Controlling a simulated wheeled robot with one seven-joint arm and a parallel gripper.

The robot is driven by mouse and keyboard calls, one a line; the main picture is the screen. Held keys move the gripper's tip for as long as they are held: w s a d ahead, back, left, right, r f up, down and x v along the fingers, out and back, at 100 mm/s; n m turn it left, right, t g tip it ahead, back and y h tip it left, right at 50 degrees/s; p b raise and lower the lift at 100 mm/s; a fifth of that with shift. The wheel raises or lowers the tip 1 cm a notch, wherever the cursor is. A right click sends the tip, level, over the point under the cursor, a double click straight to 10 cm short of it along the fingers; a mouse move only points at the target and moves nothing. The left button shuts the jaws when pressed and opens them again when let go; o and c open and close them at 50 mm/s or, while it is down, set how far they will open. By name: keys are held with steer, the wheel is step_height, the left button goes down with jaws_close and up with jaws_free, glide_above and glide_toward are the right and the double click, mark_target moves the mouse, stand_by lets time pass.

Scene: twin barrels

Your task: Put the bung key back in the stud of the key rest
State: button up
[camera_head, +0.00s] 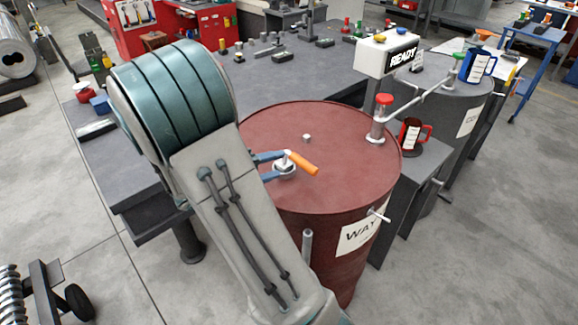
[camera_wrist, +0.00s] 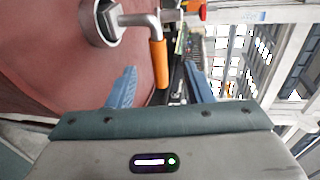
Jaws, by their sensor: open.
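The bung key has an orange handle (camera_head: 303,163) and a bent metal shank. It stands with its foot at a round grey fitting (camera_head: 284,173) on the lid of the red barrel (camera_head: 255,125). In the wrist view the orange handle (camera_wrist: 158,64) points down the picture, and the foot meets the round fitting (camera_wrist: 88,22). My gripper (camera_head: 284,163) has blue fingers and is open at the key. In the wrist view the fingers (camera_wrist: 160,72) stand apart, with the handle end between them in the picture; I see no grip. I cannot tell whether the round fitting is the key rest.
A small square stud (camera_head: 307,138) stands on the lid behind the key. A red-capped sight glass (camera_head: 380,120) and pipe rise at the lid's right, below a white READY box (camera_head: 388,55). A grey barrel (camera_head: 445,110) and red mug (camera_head: 412,135) are further right.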

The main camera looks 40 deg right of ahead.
mark_target(293, 160)
steer(key=x, duration=0.9)
steer(key=shift+w+d+f, duration=0.15)
steer(key=shift+w+d, duration=0.05)
steer(key=shift+d, duration=0.2)
jaws_close()
